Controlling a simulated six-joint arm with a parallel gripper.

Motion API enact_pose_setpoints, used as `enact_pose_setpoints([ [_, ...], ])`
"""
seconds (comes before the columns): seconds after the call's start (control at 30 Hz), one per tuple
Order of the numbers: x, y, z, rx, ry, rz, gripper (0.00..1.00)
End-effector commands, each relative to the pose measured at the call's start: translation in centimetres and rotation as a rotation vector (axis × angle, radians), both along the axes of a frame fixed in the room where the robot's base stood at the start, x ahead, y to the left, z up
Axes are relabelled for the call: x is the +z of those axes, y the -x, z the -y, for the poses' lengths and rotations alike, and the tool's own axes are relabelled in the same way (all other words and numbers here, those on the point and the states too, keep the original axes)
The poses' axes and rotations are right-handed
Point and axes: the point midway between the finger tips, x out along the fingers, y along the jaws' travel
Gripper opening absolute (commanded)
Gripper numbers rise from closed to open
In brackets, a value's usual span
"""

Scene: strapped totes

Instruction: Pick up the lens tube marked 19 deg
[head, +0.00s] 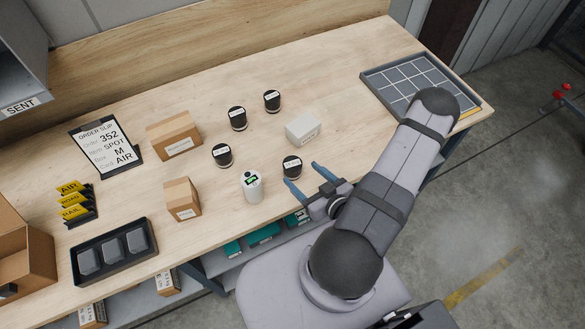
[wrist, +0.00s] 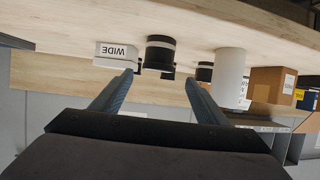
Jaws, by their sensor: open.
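Several black lens tubes with white labels stand upright on the bench: one at the back (head: 272,102), one left of it (head: 238,119), one at the middle left (head: 222,156) and one near the front edge (head: 292,168). Their labels are too small to read, so I cannot tell which is marked 19 deg. My gripper (head: 300,173) is open and empty, low at the front edge, its fingers pointing at the front tube. In the wrist view a black tube (wrist: 160,54) shows ahead between the fingertips (wrist: 159,77), and no contact is visible.
A white cylinder with a green display (head: 252,188) stands left of the front tube. A white box (head: 303,128), marked WIDE in the wrist view (wrist: 118,51), is behind it. Cardboard boxes (head: 173,135), an order slip (head: 102,143) and a black tray (head: 114,269) are left; a gridded tray (head: 375,80) is right.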

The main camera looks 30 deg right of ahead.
Motion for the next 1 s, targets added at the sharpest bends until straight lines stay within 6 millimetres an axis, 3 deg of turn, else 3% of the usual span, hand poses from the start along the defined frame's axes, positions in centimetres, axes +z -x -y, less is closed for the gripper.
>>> enact_pose_setpoints([
  [0.37,-0.3,-0.8,-0.1,0.002,0.001,0.001,0.68],
  [0.8,-2.1,-4.5,-0.1,0.004,0.002,0.001,0.68],
  [1.0,-2.4,-5.3,-0.2,0.001,0.002,0.001,0.68],
])
